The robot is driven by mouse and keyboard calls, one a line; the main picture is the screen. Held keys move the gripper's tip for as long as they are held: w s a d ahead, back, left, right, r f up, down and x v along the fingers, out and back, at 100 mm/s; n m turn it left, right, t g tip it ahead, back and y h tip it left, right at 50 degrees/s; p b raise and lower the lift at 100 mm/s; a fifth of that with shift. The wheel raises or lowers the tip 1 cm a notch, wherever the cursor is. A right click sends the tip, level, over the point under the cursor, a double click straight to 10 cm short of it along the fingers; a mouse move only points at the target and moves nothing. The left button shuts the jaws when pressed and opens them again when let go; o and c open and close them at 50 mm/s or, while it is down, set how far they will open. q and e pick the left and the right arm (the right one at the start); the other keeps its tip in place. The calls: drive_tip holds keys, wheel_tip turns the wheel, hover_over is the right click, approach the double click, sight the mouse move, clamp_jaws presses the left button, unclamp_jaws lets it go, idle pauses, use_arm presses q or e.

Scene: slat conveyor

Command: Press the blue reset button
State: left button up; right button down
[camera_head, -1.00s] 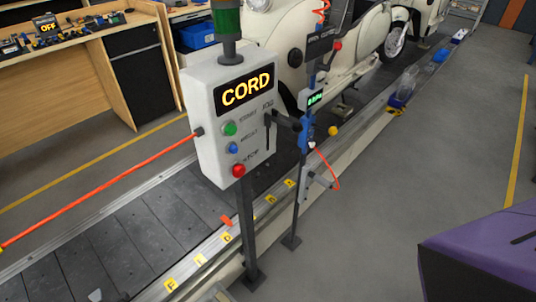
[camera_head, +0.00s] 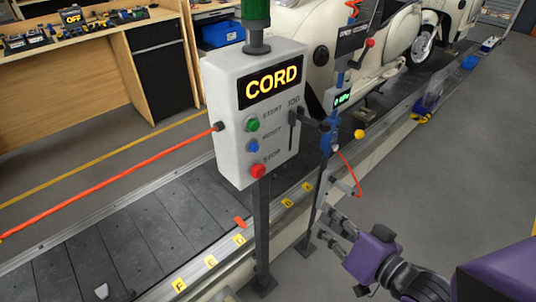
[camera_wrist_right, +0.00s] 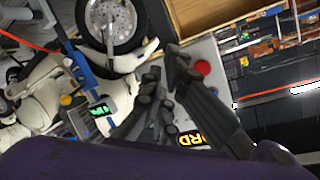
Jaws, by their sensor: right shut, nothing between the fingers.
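The blue reset button (camera_head: 253,146) sits on the front of a light grey control box (camera_head: 229,148), between the green start button (camera_head: 252,125) above and the red stop button (camera_head: 258,170) below. My right gripper (camera_head: 327,228) is shut and empty, to the right of and below the box, apart from the buttons in the head view. In the right wrist view the fingers (camera_wrist_right: 163,72) reach toward the box, with the red button (camera_wrist_right: 203,67) beside them. I cannot make out the blue button there. My left gripper is not in view.
The box stands on a dark post (camera_head: 263,235) beside the slat conveyor (camera_head: 130,245). A jog lever (camera_head: 292,132) and a second post with a blue tool (camera_head: 328,130) stand right of the buttons. An orange cord (camera_head: 110,180) runs left. Grey floor at right is open.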

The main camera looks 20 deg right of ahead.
sight(256, 147)
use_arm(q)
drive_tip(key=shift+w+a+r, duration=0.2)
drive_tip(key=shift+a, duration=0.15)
use_arm(e)
drive_tip(key=a+r+m+t+y, duration=0.2)
drive_tip(key=a+r+m+y, duration=0.1)
drive_tip(key=r+m, duration=0.6)
wheel_tip(256, 147, up, 3)
drive_tip(key=shift+a+r+y, duration=0.1)
drive_tip(key=shift+a+y, duration=0.2)
drive_tip(key=shift+a, duration=0.5)
drive_tip(key=shift+w, duration=0.1)
